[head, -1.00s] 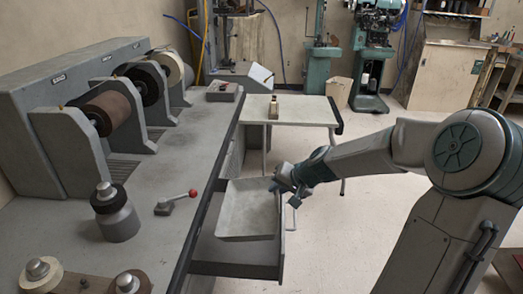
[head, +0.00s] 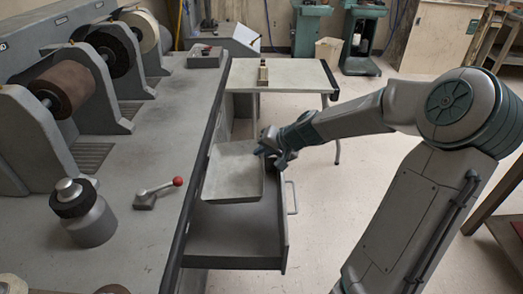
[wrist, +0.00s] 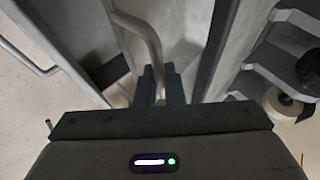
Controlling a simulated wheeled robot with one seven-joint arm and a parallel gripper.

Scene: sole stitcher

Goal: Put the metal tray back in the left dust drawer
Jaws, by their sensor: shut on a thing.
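The metal tray (head: 232,172) is a shallow, pale grey pan in the head view. It is held over the far part of the open drawer (head: 283,235), close to the bench edge, and appears raised above the drawer floor. The near part of the drawer is bare. My gripper (head: 268,150) is shut on the tray at its far right corner. The drawer handle (head: 291,197) faces right. The contact between tray and drawer walls is hidden.
The grey bench (head: 135,225) runs along the left, with grinding rollers (head: 68,88) and a red-knobbed lever (head: 158,191) on it. A small pale table (head: 282,73) stands beyond the drawer. Floor to the right is clear around my arm.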

